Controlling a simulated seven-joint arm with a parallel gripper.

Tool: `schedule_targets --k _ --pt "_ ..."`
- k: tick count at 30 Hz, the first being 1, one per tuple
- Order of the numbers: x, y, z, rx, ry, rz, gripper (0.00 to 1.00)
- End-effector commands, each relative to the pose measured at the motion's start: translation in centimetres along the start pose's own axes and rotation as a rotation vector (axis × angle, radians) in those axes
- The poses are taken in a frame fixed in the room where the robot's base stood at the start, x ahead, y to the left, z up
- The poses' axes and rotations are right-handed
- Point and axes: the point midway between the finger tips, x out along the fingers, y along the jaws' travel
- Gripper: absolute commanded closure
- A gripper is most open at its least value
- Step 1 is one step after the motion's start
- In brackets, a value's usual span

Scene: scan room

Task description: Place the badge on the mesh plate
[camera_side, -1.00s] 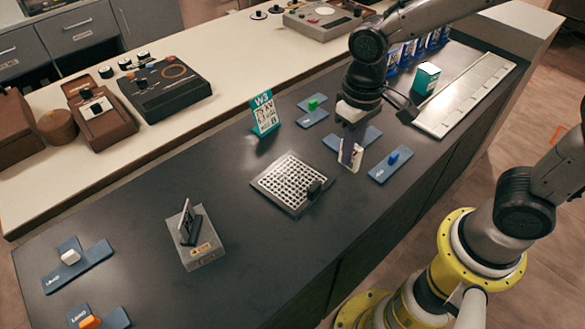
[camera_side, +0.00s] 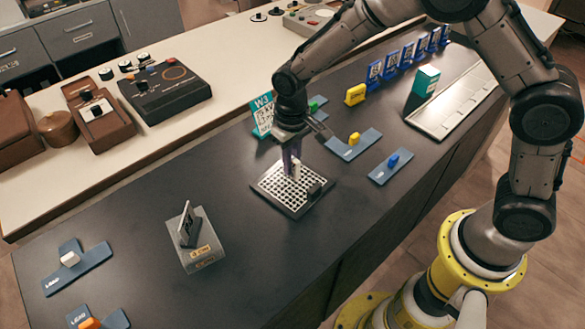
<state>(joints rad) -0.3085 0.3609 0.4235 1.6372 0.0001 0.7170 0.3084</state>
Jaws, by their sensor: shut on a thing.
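The mesh plate (camera_side: 272,191) is a light grey perforated square on a dark base, in the middle of the dark counter. A small black block (camera_side: 315,188) stands at its right edge. My gripper (camera_side: 292,170) points down over the back right part of the plate. I cannot tell whether the badge touches the plate.
A teal W3 sign (camera_side: 262,116) stands close behind my gripper. Blue bases with a yellow knob (camera_side: 354,138) and a blue knob (camera_side: 393,160) lie to the right. A grey box with an upright panel (camera_side: 200,247) stands front left. Counter between is clear.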

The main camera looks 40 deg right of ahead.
Motion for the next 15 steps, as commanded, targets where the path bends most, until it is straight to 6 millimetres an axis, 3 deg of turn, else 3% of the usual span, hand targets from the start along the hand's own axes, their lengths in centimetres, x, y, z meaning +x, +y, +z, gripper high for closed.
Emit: schedule_targets --k 5,15 --pt "2.4 0.1 0.2 0.000 -0.005 0.001 1.00" --pt "2.6 0.1 0.2 0.000 -0.003 0.001 1.00"
